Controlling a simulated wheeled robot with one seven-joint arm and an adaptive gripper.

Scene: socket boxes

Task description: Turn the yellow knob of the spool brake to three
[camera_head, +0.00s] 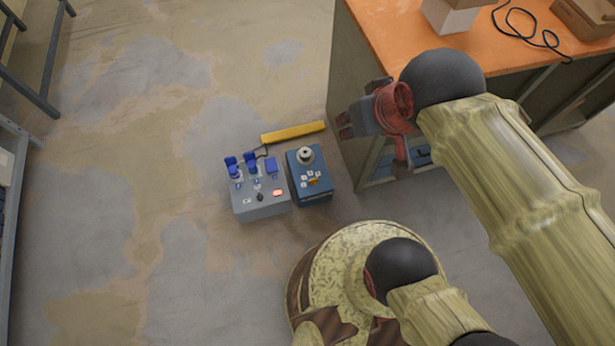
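The spool brake appears to be the blue box (325,193) on the floor, with a grey round spool (305,155) at its back edge. A small yellow-orange knob (313,182) sits on its top face among several white labels. The label marks and the knob's pointing direction are too small to read. My gripper (345,125) is above and to the right of the box in the picture, beside the workbench, and apart from the knob. No held object is visible.
A grey socket box (262,208) with blue sockets stands directly left of the blue box. A yellow bar (293,132) lies behind them. An orange-topped workbench (400,25) with boxes and a black cable stands at right. A shelf (12,190) stands far left. Floor between is clear.

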